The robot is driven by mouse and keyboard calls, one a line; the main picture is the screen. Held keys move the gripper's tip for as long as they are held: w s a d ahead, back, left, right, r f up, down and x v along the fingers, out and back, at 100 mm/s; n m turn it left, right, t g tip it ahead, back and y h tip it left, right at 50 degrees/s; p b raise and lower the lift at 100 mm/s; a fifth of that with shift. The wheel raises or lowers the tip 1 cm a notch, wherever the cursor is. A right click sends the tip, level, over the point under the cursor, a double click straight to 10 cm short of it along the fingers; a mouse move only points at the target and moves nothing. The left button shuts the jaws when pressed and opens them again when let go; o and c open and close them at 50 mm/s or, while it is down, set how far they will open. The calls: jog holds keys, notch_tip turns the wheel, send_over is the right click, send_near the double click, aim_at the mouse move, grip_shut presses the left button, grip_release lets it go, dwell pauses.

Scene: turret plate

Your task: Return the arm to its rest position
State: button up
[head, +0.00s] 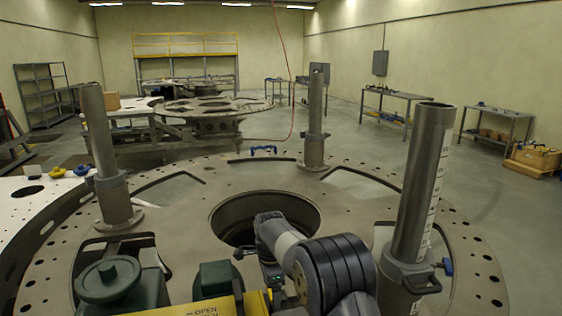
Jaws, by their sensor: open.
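My arm (340,270) is folded low at the bottom middle of the head view, above the turret plate (180,220). Its wrist lies in front of the near edge of the round central hole (232,212). My gripper (245,254) shows only in small part, as dark pieces at the left of the wrist. It is open, and I see nothing held in it. The fingertips are mostly hidden by the arm.
Upright grey posts stand on the plate at left (103,160), back (315,125) and near right (423,185). A blue-handled item (263,150) lies at the plate's far edge. Green and yellow equipment (112,280) fills the lower left. Workbenches (395,100) line the right wall, with open floor before them.

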dwell(0.4)
notch_tip(320, 180, up, 11)
jog(key=b, duration=0.2)
notch_tip(320, 180, down, 10)
jog(key=shift+f+p, duration=0.2)
jog(key=shift+p, duration=0.85)
jog(key=shift+f, duration=0.35)
jog(key=n, duration=0.4)
jog(key=shift+n, duration=0.3)
jog(key=n+b, duration=0.1)
jog(key=n, duration=0.3)
jog(key=shift+n, duration=0.3)
jog(key=n, duration=0.4)
jog(key=shift+n+b, duration=0.3)
jog(key=shift+b, duration=0.1)
jog(key=n+b, duration=0.1)
jog(key=n, duration=0.3)
jog(key=shift+r, duration=1.15)
